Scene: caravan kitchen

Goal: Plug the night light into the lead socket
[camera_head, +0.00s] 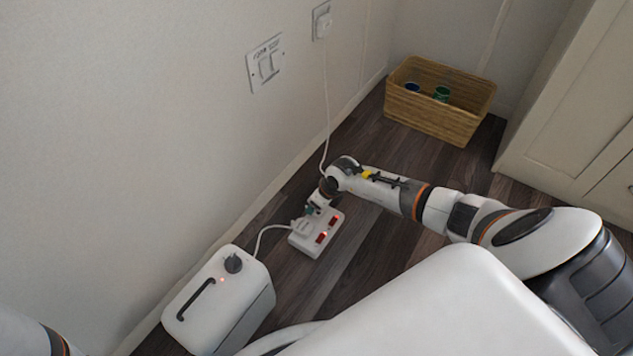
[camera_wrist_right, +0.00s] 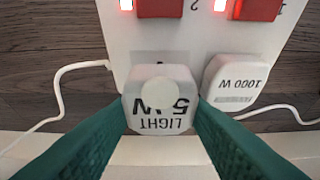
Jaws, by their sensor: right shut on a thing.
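The night light (camera_wrist_right: 160,98) is a small white block marked LIGHT 5 W. My right gripper (camera_wrist_right: 162,112) has its two teal fingers on either side of the block and is shut on it. The lead socket (camera_wrist_right: 180,42) is a white strip with red lit switches; in the head view it lies on the floor by the wall (camera_head: 307,247). The night light is over the strip's edge, next to a white plug (camera_wrist_right: 238,82) marked 1000 W. Its underside is hidden, so I cannot tell whether it is seated. My left gripper is out of view.
A white box-shaped appliance (camera_head: 205,306) with a dark handle stands left of the strip, with a white cord. Another cord runs up to a wall socket (camera_head: 322,20). A wicker basket (camera_head: 432,112) stands at the back. The dark floor between is clear.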

